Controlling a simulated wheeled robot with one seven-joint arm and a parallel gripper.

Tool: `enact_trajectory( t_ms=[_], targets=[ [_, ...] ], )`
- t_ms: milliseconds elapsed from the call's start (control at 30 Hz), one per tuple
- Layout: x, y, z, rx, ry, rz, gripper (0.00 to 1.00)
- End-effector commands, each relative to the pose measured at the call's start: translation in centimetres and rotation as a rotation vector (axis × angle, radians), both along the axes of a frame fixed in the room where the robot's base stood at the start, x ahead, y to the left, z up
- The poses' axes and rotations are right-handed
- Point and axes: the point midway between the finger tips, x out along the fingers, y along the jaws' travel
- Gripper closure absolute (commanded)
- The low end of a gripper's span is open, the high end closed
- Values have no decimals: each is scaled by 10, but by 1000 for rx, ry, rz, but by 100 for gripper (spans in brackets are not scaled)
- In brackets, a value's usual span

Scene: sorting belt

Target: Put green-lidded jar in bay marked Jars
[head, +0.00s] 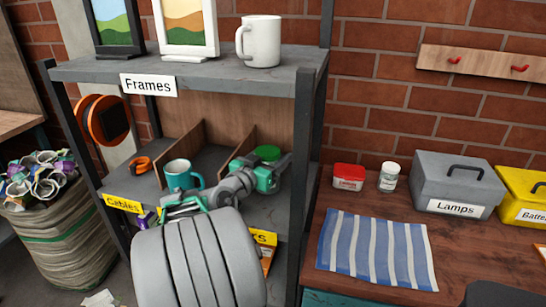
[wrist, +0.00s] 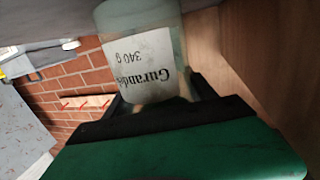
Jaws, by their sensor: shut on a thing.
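The green-lidded jar (head: 268,153) is at the right-hand bay of the middle shelf, with mostly its lid showing in the head view. In the wrist view the jar (wrist: 143,55) is a clear jar with a white label reading about "Gurande 340 g", held between dark fingers. My gripper (head: 266,168) is shut on the jar; it also shows in the wrist view (wrist: 155,105). A yellow label (head: 264,238) below this bay ends in "rs"; my arm hides the rest. Whether the jar touches the shelf floor is hidden.
Wooden dividers (head: 182,153) part the bays. A teal mug (head: 181,175) stands in the middle bay, an orange item (head: 138,164) in the left bay marked Cables. A shelf post (head: 302,180) is just right of the gripper. The Frames shelf (head: 205,75) is overhead.

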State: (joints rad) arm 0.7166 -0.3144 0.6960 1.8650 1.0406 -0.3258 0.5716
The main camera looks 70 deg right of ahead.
Motion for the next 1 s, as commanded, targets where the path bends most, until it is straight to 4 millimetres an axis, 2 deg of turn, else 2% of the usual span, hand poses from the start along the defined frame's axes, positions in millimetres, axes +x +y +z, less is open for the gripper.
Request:
enact_trajectory(
  t_ms=[133, 467, 567, 800, 1000],
  targets=[
    [0, 0, 0, 0, 0, 0, 26],
    [0, 1, 6, 0, 0, 0, 26],
    [4, 19, 3, 0, 1, 5, 26],
    [12, 83, 6, 0, 0, 10, 26],
    [13, 114, 8, 0, 1, 3, 26]
  ],
)
